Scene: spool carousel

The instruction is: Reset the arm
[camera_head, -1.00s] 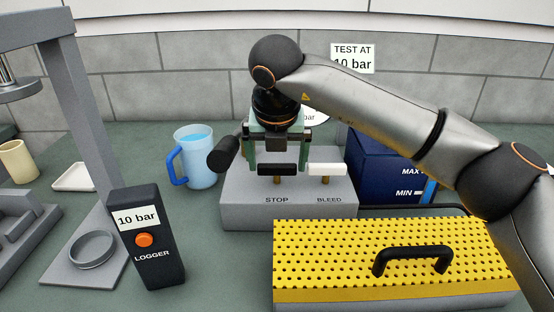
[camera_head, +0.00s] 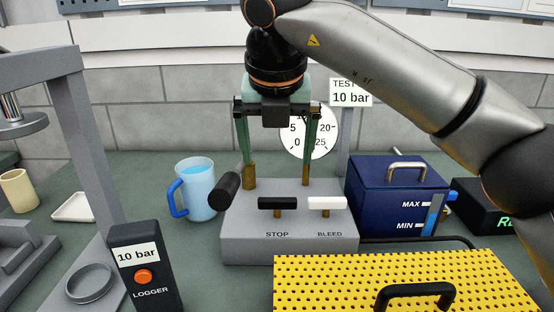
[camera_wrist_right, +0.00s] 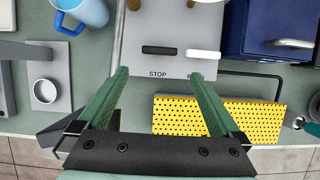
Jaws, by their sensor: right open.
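My right gripper (camera_head: 278,158) hangs pointing down over the grey valve block (camera_head: 240,238), its two green fingers spread wide with nothing between them. In the right wrist view the open fingers (camera_wrist_right: 160,75) also show apart and empty, with the block's black STOP lever (camera_wrist_right: 159,50) beyond them. In the head view the black STOP lever (camera_head: 277,203) and the white BLEED lever (camera_head: 327,203) both show clear of the fingers. My left gripper is not in view.
A round gauge (camera_head: 322,142) stands behind the block, partly hidden by a finger. A blue box (camera_head: 375,205) is to the right, a yellow perforated cover (camera_head: 330,270) in front. A blue-handled jug (camera_head: 200,190) and the black logger (camera_head: 155,285) stand to the left.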

